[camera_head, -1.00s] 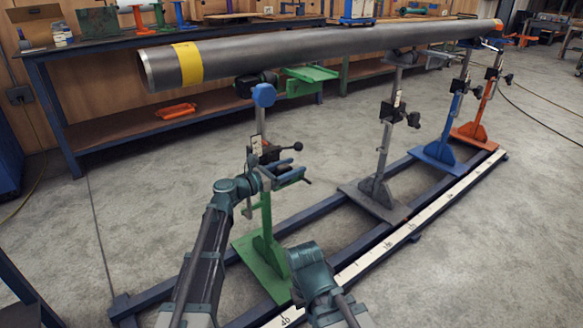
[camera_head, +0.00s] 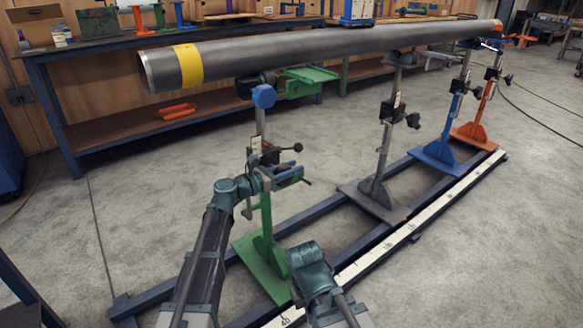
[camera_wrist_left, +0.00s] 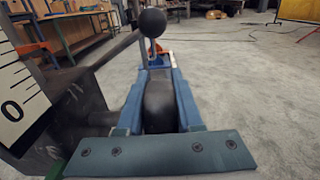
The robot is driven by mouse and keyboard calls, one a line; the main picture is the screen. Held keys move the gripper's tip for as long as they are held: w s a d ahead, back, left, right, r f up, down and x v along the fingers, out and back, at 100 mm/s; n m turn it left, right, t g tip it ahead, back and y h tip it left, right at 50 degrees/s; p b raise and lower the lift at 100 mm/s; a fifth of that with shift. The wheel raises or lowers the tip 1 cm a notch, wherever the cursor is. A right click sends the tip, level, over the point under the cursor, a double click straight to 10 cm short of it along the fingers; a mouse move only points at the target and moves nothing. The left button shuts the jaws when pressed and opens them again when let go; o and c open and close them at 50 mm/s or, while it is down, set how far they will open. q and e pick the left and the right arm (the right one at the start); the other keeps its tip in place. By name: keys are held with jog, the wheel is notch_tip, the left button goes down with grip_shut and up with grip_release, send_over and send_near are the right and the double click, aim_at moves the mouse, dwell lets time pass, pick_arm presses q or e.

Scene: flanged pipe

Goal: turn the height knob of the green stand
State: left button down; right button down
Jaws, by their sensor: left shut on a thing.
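The green stand (camera_head: 266,215) stands upright on the floor frame, under the near end of the pipe. My left gripper (camera_head: 290,176) is at its clamp block, level with the dark height knob. In the left wrist view, both blue fingers (camera_wrist_left: 160,95) lie along the sides of the black knob (camera_wrist_left: 160,108) and are shut on it. A lever with a black ball (camera_wrist_left: 152,22) rises just beyond the knob; the ball also shows above my gripper in the head view (camera_head: 298,147). My right arm shows low in the middle; its fingers are not visible.
The grey pipe (camera_head: 300,50) with a yellow band runs overhead along the stands. Grey (camera_head: 378,185), blue (camera_head: 440,150) and orange (camera_head: 475,130) stands follow to the right on the dark rail frame. A white scale (camera_wrist_left: 15,90) stands left of the knob. Floor around is open.

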aim_at(290, 180)
pick_arm(q)
jog(key=shift+r+p, duration=0.15)
jog(key=shift+p, duration=0.2)
notch_tip(290, 180, down, 4)
jog(key=g+y+p, duration=0.3)
jog(key=y+p, duration=0.2)
jog(key=p, duration=0.2)
jog(key=g+y+p, duration=0.4)
jog(key=p, duration=0.3)
jog(key=shift+r+y, duration=0.2)
jog(key=shift+y, duration=0.2)
jog(key=shift+s+a+f+g+y+p, duration=0.2)
jog(key=shift+f+g+y+p, duration=0.2)
jog(key=shift+g+y+p, duration=0.5)
jog(key=c, duration=0.6)
grip_release()
jog(key=shift+o, duration=0.2)
jog(key=shift+f, duration=0.1)
